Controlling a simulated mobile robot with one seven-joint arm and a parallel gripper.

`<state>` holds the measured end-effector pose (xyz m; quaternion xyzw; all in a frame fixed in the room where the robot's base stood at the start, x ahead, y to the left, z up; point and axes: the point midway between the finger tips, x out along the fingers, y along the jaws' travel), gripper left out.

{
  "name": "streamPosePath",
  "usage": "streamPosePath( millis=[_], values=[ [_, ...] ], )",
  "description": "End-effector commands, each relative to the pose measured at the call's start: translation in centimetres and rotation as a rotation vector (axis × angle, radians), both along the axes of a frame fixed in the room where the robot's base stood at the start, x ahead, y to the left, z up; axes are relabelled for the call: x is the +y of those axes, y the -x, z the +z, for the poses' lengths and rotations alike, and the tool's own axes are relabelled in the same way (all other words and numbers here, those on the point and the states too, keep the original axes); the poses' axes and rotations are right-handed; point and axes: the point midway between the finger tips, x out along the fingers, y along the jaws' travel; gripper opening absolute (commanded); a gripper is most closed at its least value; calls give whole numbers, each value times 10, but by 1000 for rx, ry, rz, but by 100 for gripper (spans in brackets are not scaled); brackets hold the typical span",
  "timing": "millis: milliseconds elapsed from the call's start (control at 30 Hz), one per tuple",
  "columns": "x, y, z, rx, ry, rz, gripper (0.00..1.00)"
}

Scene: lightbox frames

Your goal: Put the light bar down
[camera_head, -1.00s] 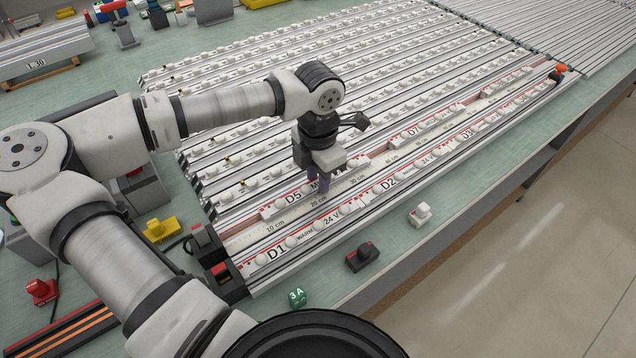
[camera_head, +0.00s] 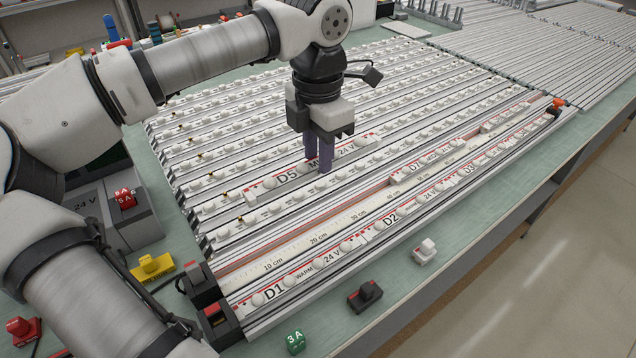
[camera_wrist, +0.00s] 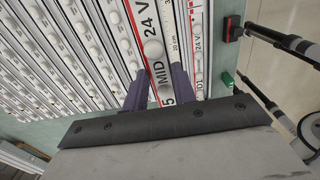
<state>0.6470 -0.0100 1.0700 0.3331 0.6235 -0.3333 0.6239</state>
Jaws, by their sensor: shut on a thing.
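The light bar marked D5, MID, 24 V (camera_head: 284,178) is a long white strip with round domes and a red edge. It is in my gripper (camera_head: 319,166), whose dark purple fingers are shut on it near its middle. The bar appears raised above the silver rails, roughly parallel to them; the exact gap is hard to judge. In the wrist view the bar (camera_wrist: 150,48) runs up from between the fingertips of my gripper (camera_wrist: 158,88). The fingers hide part of its lettering.
A ruler strip (camera_head: 318,237) lies in front, with bars D1 (camera_head: 274,294), D2 (camera_head: 392,216) and D7 (camera_head: 417,166) close by. Rows of domed rails fill the table behind. A black block (camera_head: 365,296), white block (camera_head: 424,251) and green cube (camera_head: 295,341) lie along the front edge.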

Motion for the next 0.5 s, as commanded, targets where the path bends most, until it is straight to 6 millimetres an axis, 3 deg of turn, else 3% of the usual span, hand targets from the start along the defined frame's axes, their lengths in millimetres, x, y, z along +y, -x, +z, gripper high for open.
streamPosePath(
  millis=[200,500],
  values=[
    [0,-1,34,-2,0,0,1],
    [0,0,51,-1,-1,-1,1]
  ],
)
